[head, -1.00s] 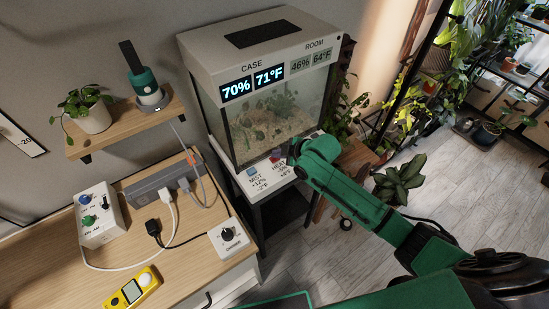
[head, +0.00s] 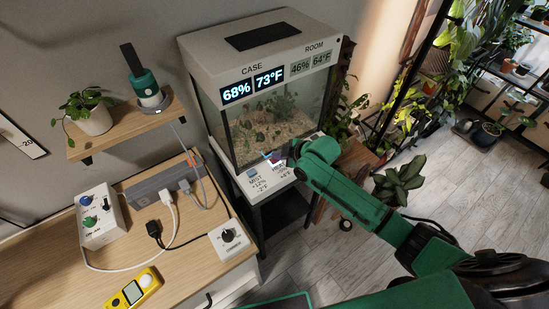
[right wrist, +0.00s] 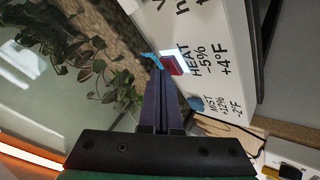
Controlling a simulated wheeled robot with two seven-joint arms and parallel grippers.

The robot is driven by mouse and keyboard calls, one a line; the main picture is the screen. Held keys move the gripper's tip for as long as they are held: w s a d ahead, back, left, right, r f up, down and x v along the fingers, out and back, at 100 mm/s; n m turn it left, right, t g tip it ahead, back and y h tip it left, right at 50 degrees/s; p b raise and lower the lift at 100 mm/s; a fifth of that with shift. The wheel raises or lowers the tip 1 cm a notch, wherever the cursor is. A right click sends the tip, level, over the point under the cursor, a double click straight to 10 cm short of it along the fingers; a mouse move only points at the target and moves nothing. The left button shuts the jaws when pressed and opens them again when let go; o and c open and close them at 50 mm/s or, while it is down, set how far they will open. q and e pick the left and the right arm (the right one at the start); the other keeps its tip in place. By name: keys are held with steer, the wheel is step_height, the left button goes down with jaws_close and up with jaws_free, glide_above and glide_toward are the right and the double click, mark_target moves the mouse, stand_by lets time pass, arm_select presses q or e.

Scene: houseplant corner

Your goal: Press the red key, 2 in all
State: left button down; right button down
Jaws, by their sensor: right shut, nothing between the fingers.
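The red key (right wrist: 174,66) sits on the white front ledge of the glass case, beside the printed label HEAT -5% +4°F. A bright white patch shows beside it in the right wrist view. In the head view the red key (head: 273,156) is small and partly hidden at my right gripper (head: 281,157). My right gripper's dark fingers (right wrist: 159,78) are shut and empty, with their tips right at the key. I cannot tell whether they touch it. The blue key (head: 252,172) by the MIST label is to the left. My left gripper is not in view.
The case display (head: 252,86) reads 68% and 73°F; the room display (head: 310,62) reads 46% and 64°F. A wooden desk with a power strip (head: 158,184), a white dial box (head: 229,239) and a yellow meter (head: 132,292) is at lower left.

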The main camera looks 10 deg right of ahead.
steer(key=shift+r, duration=0.5)
step_height(320, 180, up, 5)
steer(key=p, duration=0.5)
steer(key=shift+r+p, duration=0.15)
steer(key=shift+p, duration=0.2)
stand_by(1.2)
